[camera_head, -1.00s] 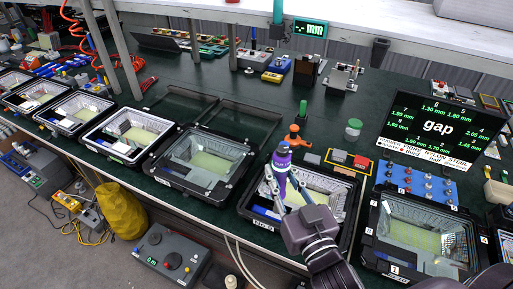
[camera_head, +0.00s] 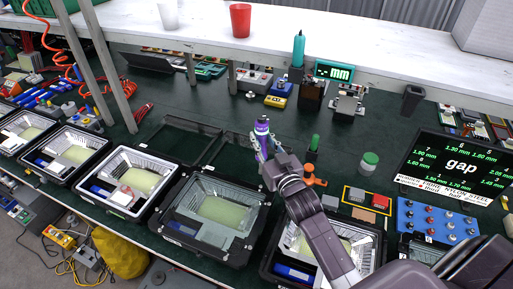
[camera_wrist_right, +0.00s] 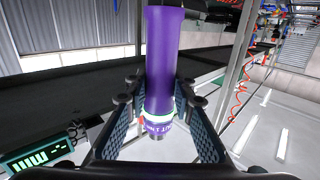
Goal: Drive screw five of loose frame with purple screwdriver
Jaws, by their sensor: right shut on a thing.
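My right gripper (camera_head: 264,146) is shut on the purple screwdriver (camera_head: 262,129), seen in the head view near the back right corner of a glass-covered housing. In the right wrist view the purple screwdriver (camera_wrist_right: 166,62) stands between the two pads, its pale ring and lettered band low in the jaws; its tip is hidden. The glass-covered housing (camera_head: 212,213) has a dark frame on top. Which frame is the loose one, and its screw five, I cannot tell. My right arm covers part of the open housing (camera_head: 376,262). My left gripper is not in view.
An orange stand (camera_head: 311,178), a green-capped jar (camera_head: 369,163) and a blue block with knobs (camera_head: 437,220) stand to the right. Dark frames (camera_head: 190,137) lie behind the housings. A white shelf (camera_head: 290,45) runs above the bench.

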